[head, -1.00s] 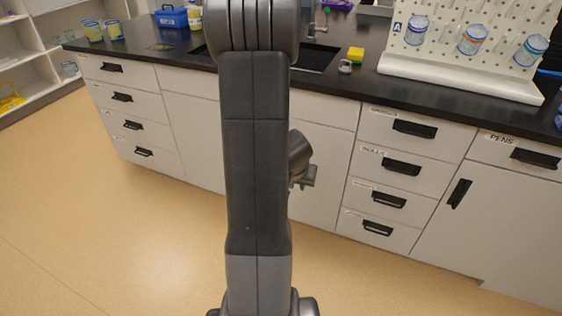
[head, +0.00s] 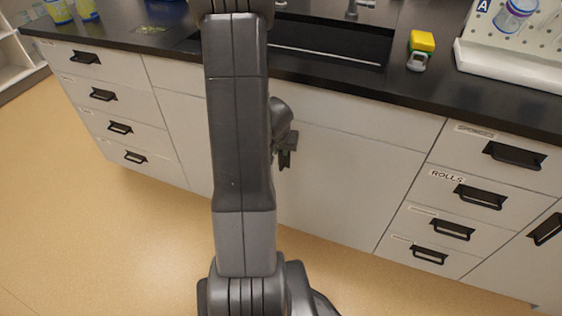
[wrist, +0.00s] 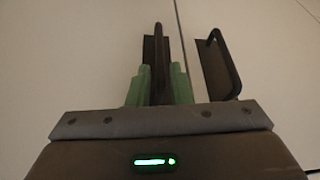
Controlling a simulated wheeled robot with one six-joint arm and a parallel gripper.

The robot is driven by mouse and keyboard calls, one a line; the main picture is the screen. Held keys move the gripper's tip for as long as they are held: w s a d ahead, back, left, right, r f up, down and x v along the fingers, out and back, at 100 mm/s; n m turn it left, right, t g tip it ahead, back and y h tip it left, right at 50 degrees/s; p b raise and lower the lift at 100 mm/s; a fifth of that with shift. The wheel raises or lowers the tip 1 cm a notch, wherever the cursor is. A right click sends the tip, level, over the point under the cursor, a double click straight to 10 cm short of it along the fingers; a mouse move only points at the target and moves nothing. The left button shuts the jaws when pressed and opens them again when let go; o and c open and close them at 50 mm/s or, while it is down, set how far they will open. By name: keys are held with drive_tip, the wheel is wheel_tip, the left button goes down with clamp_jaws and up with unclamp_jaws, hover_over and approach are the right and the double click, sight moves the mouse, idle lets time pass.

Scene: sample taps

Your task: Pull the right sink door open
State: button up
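The right sink door (head: 335,190) is a pale panel under the sink in the head view, and it looks closed. My gripper (head: 287,158) is in front of its left part there, partly behind my arm. In the wrist view two dark bar handles stand either side of a vertical seam. The left handle (wrist: 158,40) stands between the green fingers of my gripper (wrist: 160,82), very close to both. I cannot tell whether the fingers press on it. The right handle (wrist: 224,65) is free, just right of the fingers. My arm hides the handles in the head view.
The black counter (head: 150,38) with the sink (head: 330,42) runs above the doors. Drawer stacks with dark handles stand to the left (head: 110,115) and right (head: 470,195). The floor (head: 120,240) in front is clear.

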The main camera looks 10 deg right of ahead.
sight(281, 155)
drive_tip(key=b+x, duration=0.2)
drive_tip(key=x, duration=0.3)
drive_tip(key=shift+c, duration=0.5)
clamp_jaws()
